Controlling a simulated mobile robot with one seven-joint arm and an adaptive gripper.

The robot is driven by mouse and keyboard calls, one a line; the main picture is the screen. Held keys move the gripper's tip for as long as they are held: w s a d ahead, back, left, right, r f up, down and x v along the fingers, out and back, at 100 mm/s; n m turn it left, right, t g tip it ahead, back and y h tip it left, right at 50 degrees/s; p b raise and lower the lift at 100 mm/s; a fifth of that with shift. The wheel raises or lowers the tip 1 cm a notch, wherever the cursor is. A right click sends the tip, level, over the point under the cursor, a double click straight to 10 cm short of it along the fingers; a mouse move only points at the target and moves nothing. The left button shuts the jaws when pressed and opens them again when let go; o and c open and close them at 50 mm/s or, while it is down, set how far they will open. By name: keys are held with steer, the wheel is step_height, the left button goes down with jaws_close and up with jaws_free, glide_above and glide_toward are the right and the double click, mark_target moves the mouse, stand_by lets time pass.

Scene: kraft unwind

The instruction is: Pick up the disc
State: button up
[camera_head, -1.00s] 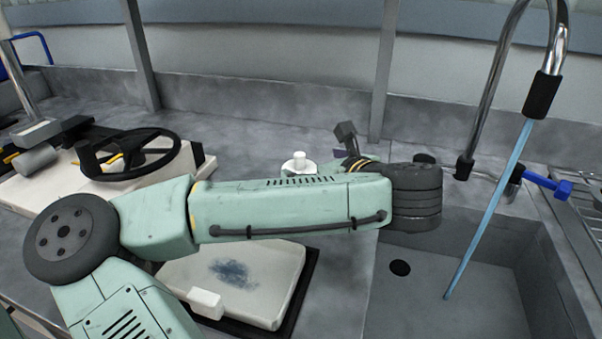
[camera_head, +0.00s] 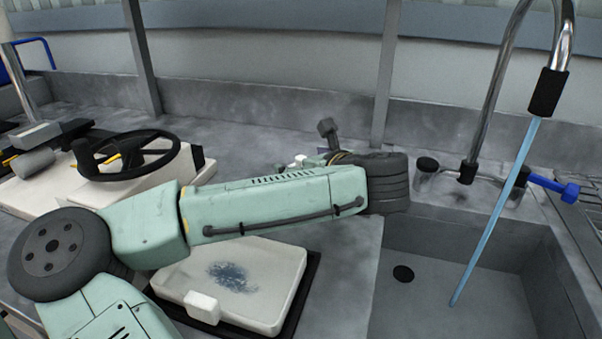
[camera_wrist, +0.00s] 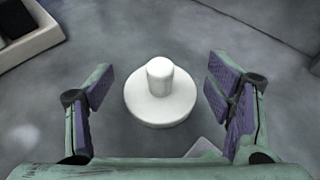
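The disc (camera_wrist: 160,107) is white and round, with a short upright knob (camera_wrist: 160,76) on top. In the wrist view it lies flat on the grey counter, centred between the two fingers. My gripper (camera_wrist: 166,100) is open, with one purple-padded finger on each side of the disc and a gap to both. In the head view my arm hides most of the disc; a small white part (camera_head: 299,161) shows just above my forearm. The fingers are mostly hidden in the head view.
A sink (camera_head: 470,262) with a running tap (camera_head: 548,92) lies to the right. A white slab (camera_head: 262,262) with a blue smudge lies below my arm. A black wheel (camera_head: 125,155) on a white base stands at left.

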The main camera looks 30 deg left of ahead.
steer(key=c, duration=1.5)
steer(key=shift+r, duration=0.1)
